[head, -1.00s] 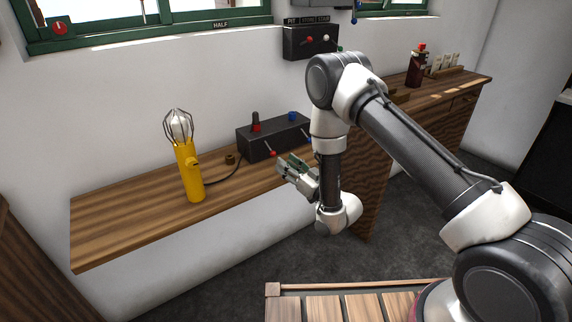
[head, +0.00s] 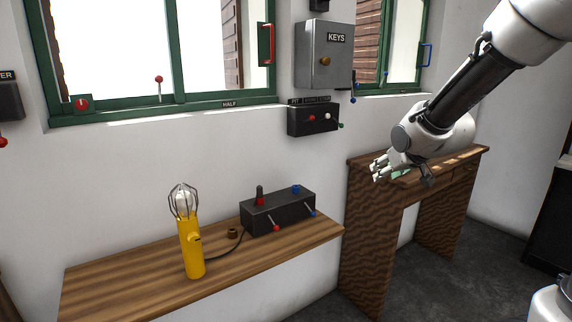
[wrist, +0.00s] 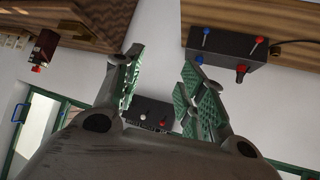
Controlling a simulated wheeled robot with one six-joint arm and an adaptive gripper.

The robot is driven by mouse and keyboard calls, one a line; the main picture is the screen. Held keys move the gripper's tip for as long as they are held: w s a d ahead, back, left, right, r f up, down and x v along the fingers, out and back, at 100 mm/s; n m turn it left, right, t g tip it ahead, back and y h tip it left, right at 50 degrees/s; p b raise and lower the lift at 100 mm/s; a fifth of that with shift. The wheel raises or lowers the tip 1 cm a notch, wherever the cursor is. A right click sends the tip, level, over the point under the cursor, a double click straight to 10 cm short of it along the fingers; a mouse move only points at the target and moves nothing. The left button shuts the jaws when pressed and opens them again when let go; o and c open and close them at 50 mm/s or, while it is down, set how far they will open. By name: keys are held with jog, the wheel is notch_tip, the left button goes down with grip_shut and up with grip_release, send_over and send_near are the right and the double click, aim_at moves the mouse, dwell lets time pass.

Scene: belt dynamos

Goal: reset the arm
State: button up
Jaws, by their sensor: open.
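My gripper (head: 380,170) is at the right in the head view, raised in front of the taller wooden desk. Its fingers point left. In the wrist view my gripper (wrist: 160,92) shows two green-padded fingers spread apart with nothing between them. Beyond the fingers in that view is a small black switch box (wrist: 150,114) on the wall.
A yellow caged lamp (head: 190,248) and a dark control box (head: 278,212) with levers stand on the low wooden shelf (head: 120,280). A grey KEYS cabinet (head: 324,55) and a switch box (head: 314,119) hang on the wall. The taller desk (head: 375,230) is under my gripper.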

jog(key=s+d+r+m+g+h, duration=0.1)
jog(key=s+d, duration=0.3)
jog(key=s, duration=1.1)
jog(key=s+d+r+m+g+h, duration=0.1)
jog(key=s+d+g, duration=0.3)
jog(key=s, duration=1.1)
jog(key=shift+s+d+r+m+g, duration=0.3)
jog(key=shift+s+d+r+m, duration=0.1)
jog(key=shift+r, duration=0.25)
